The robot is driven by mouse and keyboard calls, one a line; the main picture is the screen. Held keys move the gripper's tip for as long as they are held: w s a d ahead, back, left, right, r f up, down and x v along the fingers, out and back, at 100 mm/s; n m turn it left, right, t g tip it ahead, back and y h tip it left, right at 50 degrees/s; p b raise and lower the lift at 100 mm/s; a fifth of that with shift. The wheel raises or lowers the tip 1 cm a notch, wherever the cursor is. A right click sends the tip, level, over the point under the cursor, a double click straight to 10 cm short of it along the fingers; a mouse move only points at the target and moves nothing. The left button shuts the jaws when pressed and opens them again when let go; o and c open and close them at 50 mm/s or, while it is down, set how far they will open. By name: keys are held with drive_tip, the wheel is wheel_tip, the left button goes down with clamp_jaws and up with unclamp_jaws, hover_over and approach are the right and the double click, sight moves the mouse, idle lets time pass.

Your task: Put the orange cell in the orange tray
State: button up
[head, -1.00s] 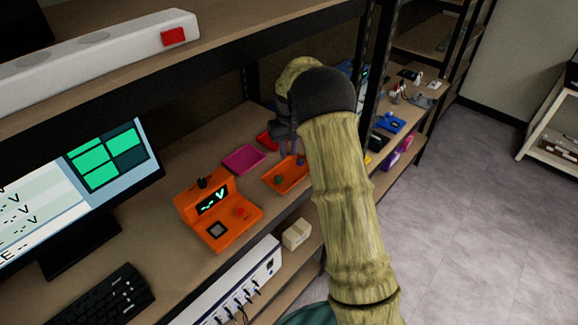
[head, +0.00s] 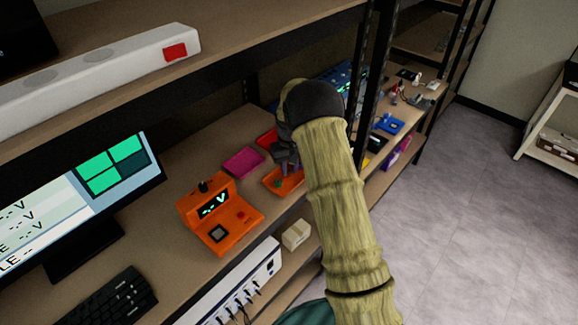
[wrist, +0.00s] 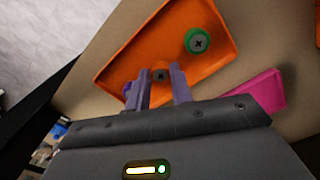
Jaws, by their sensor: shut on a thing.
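The orange tray (head: 296,184) sits on the shelf under my gripper (head: 291,168). In the wrist view the orange tray (wrist: 112,72) lies behind the fingers, and a green-rimmed cell (wrist: 197,40) stands in it, toward the upper right. My gripper (wrist: 164,84) is shut on the orange cell (wrist: 160,75), whose round orange-brown end with a dark cross mark shows between the purple fingers. The held cell overlaps the tray floor in that view; I cannot tell whether it touches it. In the head view the gripper hides the held cell.
A magenta tray (head: 243,162) and a red tray (head: 266,138) lie close by, left of and behind the orange tray. An orange tester (head: 222,218) with a display stands left of it. A black shelf post (head: 373,85) rises right of my arm.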

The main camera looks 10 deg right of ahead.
sight(290, 172)
drive_tip(key=shift+a+f, duration=0.15)
drive_tip(key=o, duration=0.7)
drive_tip(key=shift+o, duration=0.2)
drive_tip(key=shift+d, duration=0.3)
drive_tip(key=shift+s+a+r, duration=0.1)
drive_tip(key=shift+r, duration=0.45)
wheel_tip(290, 172, up, 11)
drive_tip(key=b, duration=0.3)
drive_tip(key=shift+r, duration=0.15)
drive_tip(key=s+f+m+t, duration=0.1)
drive_tip(key=s+t, duration=0.1)
drive_tip(key=s, duration=2.7)
drive_tip(key=shift+s+a+m+t, duration=0.15)
drive_tip(key=shift+s+m+t, duration=0.15)
drive_tip(key=shift+s, duration=0.05)
